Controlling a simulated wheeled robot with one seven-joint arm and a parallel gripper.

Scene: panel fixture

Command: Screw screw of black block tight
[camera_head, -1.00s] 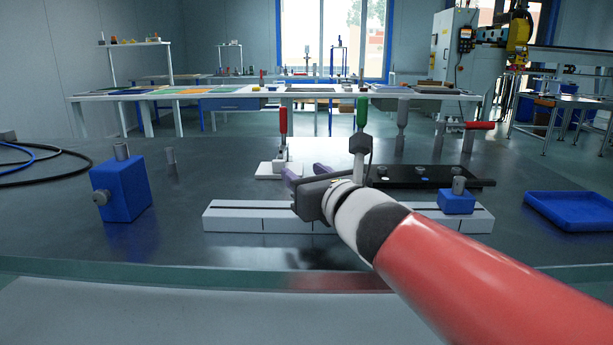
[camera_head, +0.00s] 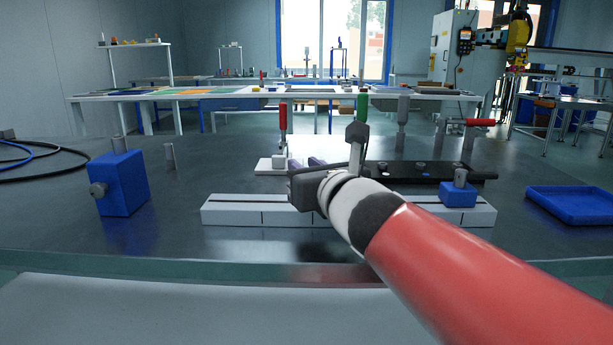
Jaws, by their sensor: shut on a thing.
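My gripper (camera_head: 306,163) reaches over the bench past the left part of the white rail. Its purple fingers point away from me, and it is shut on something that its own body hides. A long black block (camera_head: 430,172) lies on the bench to the right of my gripper, with several small round screws (camera_head: 421,167) on its top. Its left end is hidden behind my wrist. I cannot tell whether the fingers touch the block or one of its screws.
A white slotted rail (camera_head: 250,212) lies in front, with a small blue block (camera_head: 458,194) at its right. A larger blue block (camera_head: 120,185) stands left, a blue tray (camera_head: 570,206) right. Red-handled (camera_head: 283,117) and green-handled (camera_head: 362,106) clamps stand behind. The bench's front left is clear.

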